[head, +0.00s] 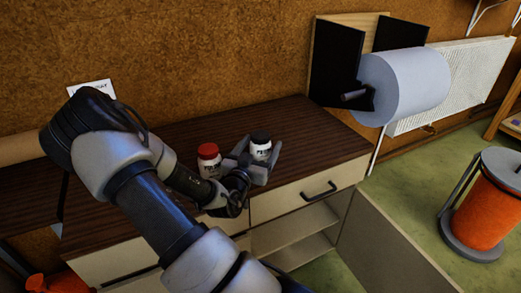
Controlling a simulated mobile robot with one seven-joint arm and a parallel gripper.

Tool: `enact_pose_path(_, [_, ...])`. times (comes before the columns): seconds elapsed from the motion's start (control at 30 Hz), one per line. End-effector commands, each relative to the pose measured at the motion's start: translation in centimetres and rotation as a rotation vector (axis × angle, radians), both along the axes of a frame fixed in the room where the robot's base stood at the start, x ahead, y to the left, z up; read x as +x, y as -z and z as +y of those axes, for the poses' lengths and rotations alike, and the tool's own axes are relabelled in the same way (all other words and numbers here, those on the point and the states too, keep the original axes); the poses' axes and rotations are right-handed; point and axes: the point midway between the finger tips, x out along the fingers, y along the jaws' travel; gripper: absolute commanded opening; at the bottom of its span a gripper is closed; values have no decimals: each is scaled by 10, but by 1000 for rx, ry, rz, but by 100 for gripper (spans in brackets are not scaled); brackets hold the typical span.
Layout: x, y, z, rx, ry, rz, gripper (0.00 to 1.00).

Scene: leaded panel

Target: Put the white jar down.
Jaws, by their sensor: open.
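A white jar with a black lid and a dark-lettered label (260,153) stands upright between the fingers of my gripper (258,158). The gripper is open, with a finger on either side of the jar. The jar appears to be on the dark wooden counter (310,135), but the gripper hides its base, so contact cannot be seen clearly. A second white jar with a red lid (209,165) stands upright on the counter just left of the gripper.
A large paper roll (405,85) hangs on a black holder at the right. Below the counter are a drawer (300,196) and an open cupboard door (385,245). An orange container (475,212) stands on the floor. The counter's right part is clear.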

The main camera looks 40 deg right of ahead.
Motion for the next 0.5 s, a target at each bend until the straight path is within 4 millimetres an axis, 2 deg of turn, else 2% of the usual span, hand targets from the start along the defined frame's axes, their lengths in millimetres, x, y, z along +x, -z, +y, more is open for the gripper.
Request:
enact_pose_path(0.2, [0, 0, 0, 0, 0, 1, 74])
enact_pose_path(0.5, [0, 0, 0, 0, -1, 1, 24])
